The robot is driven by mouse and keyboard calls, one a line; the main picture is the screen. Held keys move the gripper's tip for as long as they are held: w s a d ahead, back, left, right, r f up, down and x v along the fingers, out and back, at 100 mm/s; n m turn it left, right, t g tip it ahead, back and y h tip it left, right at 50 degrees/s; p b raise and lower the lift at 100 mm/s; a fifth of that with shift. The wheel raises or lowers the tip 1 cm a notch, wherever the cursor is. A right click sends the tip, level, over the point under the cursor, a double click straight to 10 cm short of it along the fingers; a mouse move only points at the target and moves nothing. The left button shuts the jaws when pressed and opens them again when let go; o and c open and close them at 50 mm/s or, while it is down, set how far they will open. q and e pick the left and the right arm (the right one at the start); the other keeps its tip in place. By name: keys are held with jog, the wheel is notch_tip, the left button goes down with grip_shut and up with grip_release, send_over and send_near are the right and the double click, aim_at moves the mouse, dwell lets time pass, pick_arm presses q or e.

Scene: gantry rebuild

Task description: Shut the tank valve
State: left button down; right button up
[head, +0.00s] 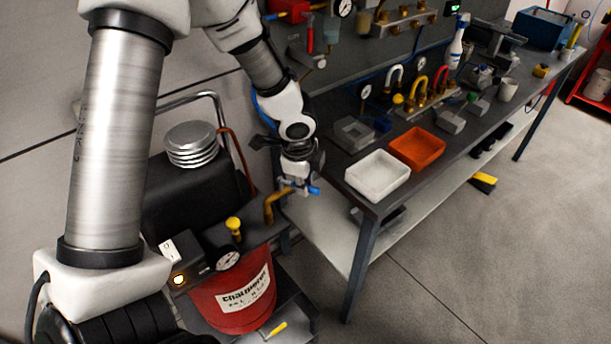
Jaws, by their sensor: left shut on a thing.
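The tank valve (313,190) shows as a small blue handle at the end of a bent brass pipe (272,208), which comes off the compressor unit with the black tank (185,195). My left gripper (299,181) reaches down onto the valve from above and is shut on its handle. The fingers hide most of the handle and the valve body, so the handle's angle is hard to tell. A blue end sticks out to the right of the fingers. My right gripper is not in view.
A pressure gauge (228,260), a yellow knob (234,226) and a red bucket (236,300) stand in front of the tank. A workbench with a white tray (378,175) and an orange tray (417,148) lies close to the right. Open floor (470,260) is at lower right.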

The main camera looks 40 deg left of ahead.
pick_arm(q)
jog(key=shift+s+a+f+m+h+p, duration=0.1)
jog(key=shift+s+m+h+p, duration=0.15)
jog(key=shift+s+m, duration=0.55)
jog(key=shift+s+d+m+h+p, duration=0.15)
jog(key=shift+s+m+p, duration=0.2)
jog(key=shift+m, duration=0.85)
jog(key=shift+s+a+f+m+h+p, duration=0.1)
jog(key=shift+s+a+m+h+p, duration=0.1)
jog(key=shift+s+m, duration=0.6)
jog(key=shift+w+m, duration=0.25)
jog(key=shift+m, duration=0.05)
jog(key=c, duration=1.1)
grip_release()
jog(key=shift+w+r, duration=0.1)
jog(key=r, duration=0.4)
jog(key=s+r, duration=0.1)
jog(key=r, duration=0.2)
jog(key=s+r, duration=0.1)
jog(key=r, duration=0.3)
jog(key=shift+s+a+r, duration=0.1)
jog(key=shift+a+r, duration=0.15)
jog(key=shift+r, duration=0.1)
